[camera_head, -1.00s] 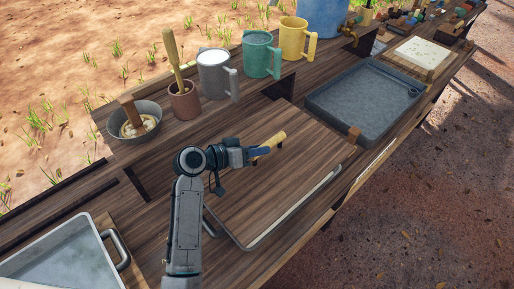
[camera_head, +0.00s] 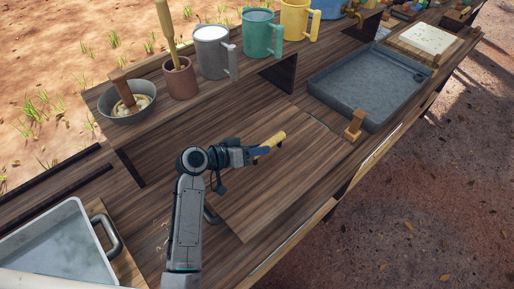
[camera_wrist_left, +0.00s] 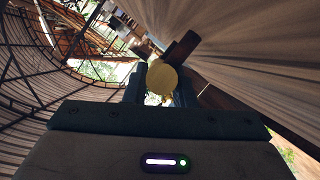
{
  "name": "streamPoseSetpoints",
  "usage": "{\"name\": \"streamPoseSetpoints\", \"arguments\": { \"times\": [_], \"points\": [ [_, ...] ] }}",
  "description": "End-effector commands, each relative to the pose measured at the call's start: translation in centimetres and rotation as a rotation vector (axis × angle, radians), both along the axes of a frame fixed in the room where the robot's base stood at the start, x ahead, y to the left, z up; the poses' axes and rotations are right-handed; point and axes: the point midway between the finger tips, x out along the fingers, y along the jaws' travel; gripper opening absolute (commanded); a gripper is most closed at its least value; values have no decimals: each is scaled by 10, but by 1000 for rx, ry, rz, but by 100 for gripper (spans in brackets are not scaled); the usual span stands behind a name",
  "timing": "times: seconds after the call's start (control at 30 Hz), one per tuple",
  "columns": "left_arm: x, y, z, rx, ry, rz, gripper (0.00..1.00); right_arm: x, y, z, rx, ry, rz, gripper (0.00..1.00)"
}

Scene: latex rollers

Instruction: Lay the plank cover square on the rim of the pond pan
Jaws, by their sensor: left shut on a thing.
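The plank cover (camera_head: 310,155) is a flat brown wooden board in the middle of the bench in the head view. Its grain and colour nearly match the bench top. My left gripper (camera_head: 262,152) is shut on the cover's yellow handle (camera_head: 272,143). In the left wrist view the handle's round end (camera_wrist_left: 162,78) sits between the fingers, and the cover's face (camera_wrist_left: 255,45) fills the upper right. A pan under the cover is almost wholly hidden; a grey side handle (camera_head: 210,214) shows at its left. I cannot tell whether the cover touches its rim. My right gripper is out of view.
A water-filled metal pan (camera_head: 102,222) stands at the lower left, and a grey tray (camera_head: 365,85) at the upper right. A small wooden piece (camera_head: 354,126) is by the tray's near corner. Mugs, a brush pot and a bowl (camera_head: 127,101) line the back shelf.

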Motion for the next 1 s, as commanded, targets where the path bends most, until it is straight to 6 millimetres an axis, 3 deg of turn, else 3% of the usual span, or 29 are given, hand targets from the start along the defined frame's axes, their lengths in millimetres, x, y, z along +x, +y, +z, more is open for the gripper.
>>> {"name": "streamPoseSetpoints", "arguments": {
  "times": [0.63, 0.67, 0.77, 1.0],
  "points": [
    [0, 0, -8, -1, -2, 1, 0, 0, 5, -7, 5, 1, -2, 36],
    [0, 0, -6, -1, -2, 0, 29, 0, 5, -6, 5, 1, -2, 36],
    [0, 0, -6, 0, -1, 0, 49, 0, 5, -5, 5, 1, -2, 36],
    [0, 0, -8, 1, 1, 0, 49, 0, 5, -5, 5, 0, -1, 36]
  ]
}}
